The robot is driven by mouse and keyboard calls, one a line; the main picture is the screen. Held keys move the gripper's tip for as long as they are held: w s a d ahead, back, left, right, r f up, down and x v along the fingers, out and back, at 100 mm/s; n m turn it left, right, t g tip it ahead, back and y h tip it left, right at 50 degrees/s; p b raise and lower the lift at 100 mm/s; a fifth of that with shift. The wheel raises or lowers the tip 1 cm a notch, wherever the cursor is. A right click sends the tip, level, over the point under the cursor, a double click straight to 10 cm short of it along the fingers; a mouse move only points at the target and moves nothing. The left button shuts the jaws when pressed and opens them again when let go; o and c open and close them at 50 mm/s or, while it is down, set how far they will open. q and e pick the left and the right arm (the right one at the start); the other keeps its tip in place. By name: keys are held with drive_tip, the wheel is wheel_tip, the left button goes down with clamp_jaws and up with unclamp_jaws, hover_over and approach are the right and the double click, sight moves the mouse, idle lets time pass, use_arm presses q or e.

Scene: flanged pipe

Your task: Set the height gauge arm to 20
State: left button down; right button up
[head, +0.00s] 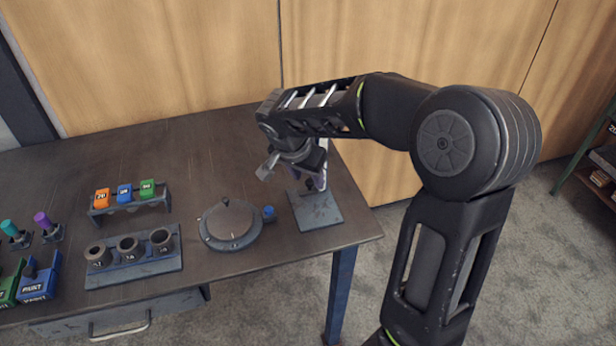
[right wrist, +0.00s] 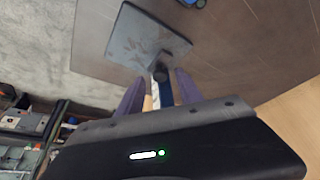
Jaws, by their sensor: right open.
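The height gauge stands at the right end of the dark table, and its flat square base plate (head: 318,212) shows in the head view. My right arm and gripper hide most of its post and arm there. My right gripper (head: 314,178) is over the gauge, pointing down. In the right wrist view the base plate (right wrist: 138,38) lies beyond the fingers. The upright post (right wrist: 160,88), with a dark knob-like part and a pale strip, stands between the two purple fingers of the open right gripper (right wrist: 159,90). I cannot tell whether a finger touches it. The scale reading is not legible. My left gripper is not in view.
A round grey dial fixture (head: 230,222) with a small blue knob sits left of the gauge. Further left are a block with three cups (head: 131,252), a rack of orange, blue and green tags (head: 124,194), and blue and green bins (head: 38,278). A wooden wall panel stands behind.

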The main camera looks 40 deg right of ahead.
drive_tip(key=v, duration=0.7)
drive_tip(key=shift+b, duration=0.3)
